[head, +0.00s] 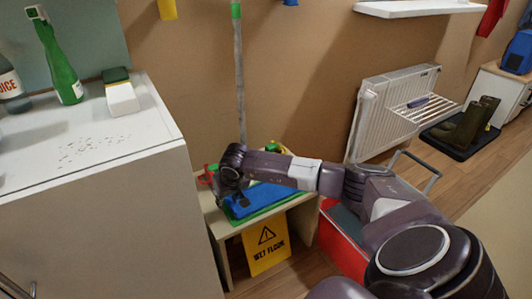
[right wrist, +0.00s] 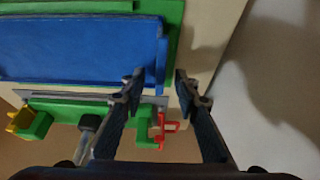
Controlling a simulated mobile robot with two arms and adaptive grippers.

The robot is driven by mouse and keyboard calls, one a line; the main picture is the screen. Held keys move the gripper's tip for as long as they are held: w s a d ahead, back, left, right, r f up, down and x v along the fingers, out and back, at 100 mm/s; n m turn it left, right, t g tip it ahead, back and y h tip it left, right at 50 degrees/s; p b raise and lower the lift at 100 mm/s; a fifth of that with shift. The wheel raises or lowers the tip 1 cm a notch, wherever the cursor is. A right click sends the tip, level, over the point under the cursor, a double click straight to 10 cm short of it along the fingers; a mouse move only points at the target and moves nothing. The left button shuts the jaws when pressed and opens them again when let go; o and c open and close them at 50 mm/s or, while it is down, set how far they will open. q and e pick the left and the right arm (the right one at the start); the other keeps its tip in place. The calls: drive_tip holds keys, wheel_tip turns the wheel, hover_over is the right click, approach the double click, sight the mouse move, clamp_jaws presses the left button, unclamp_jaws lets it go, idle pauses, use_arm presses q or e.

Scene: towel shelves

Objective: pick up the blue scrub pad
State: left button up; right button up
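A wide blue slab (head: 262,198) lies on a green base on the small wooden table. In the right wrist view the blue slab (right wrist: 75,50) fills the upper left, with a narrow upright blue strip (right wrist: 162,62) at its right end. I cannot tell whether the slab or the strip is the blue scrub pad. My right gripper (head: 232,188) is over the table's left part. In the right wrist view its fingers (right wrist: 157,82) are apart, with the strip's near end showing between the tips; contact cannot be told. My left gripper is not in view.
The small table (head: 222,228) holds green, red and yellow items. A radiator (head: 385,112) hangs at right.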

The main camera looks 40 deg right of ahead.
idle(0.4)
clamp_jaws()
idle(0.4)
